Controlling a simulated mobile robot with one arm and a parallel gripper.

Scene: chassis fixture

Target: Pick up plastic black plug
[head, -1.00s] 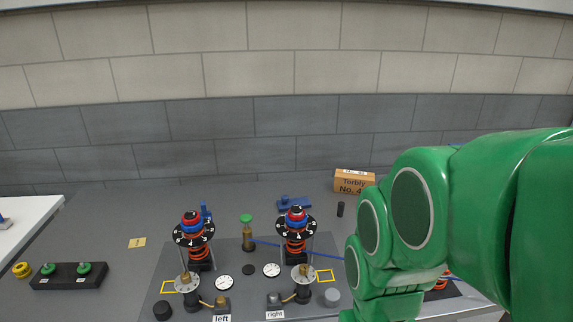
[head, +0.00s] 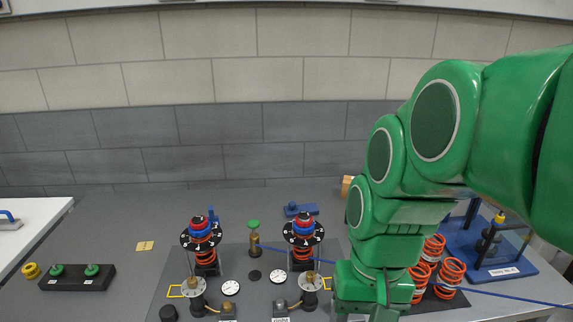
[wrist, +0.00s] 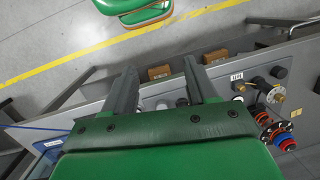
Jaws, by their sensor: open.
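Several small black pieces could be the plastic black plug, and I cannot tell which one is. In the head view a short black cylinder (head: 168,313) stands at the fixture's front left, and a flat black disc (head: 255,275) lies between the two spring towers. In the wrist view a dark round piece (wrist: 280,72) sits at the fixture's edge, right of my gripper. My gripper (wrist: 160,74) is open over the fixture's edge, with nothing held between its fingers. In the head view its fingers are hidden or out of frame below my green arm.
Two spring towers with black dials, left (head: 201,236) and right (head: 303,234), rise from the grey fixture plate (head: 232,262). Several orange springs (head: 447,277) and a blue stand (head: 500,272) are at right. A blue cable crosses behind my arm. Bare table lies at the back left.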

